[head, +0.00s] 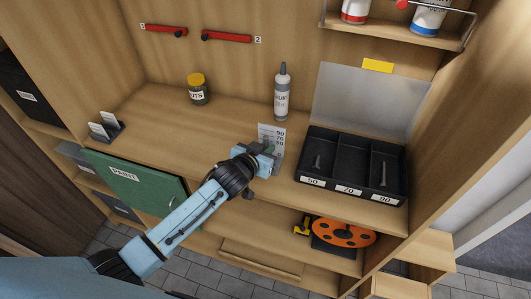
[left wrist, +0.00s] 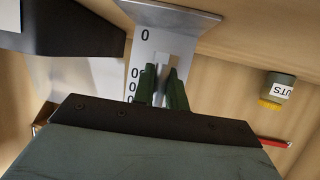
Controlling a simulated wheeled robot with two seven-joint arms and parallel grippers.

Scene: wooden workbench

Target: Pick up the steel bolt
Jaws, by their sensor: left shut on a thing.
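My left gripper (head: 268,158) is low over the front of the bench, right at a grey-white gauge card (head: 270,134) marked 90, 70 and 50. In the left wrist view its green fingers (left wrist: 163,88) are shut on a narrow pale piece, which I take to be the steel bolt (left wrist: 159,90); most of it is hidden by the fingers. The gauge plate (left wrist: 146,50), with a slot, is close in front of the fingertips. A bolt (head: 317,162) lies in the tray's 50 compartment and another bolt (head: 383,174) in the 90 compartment; the 70 compartment looks empty.
The black tray (head: 357,188) stands right of my gripper, with a clear raised lid (head: 360,100) behind it. A sealant bottle (head: 282,95) and a nuts jar (head: 198,92) stand at the back. The bench left of my gripper is mostly clear.

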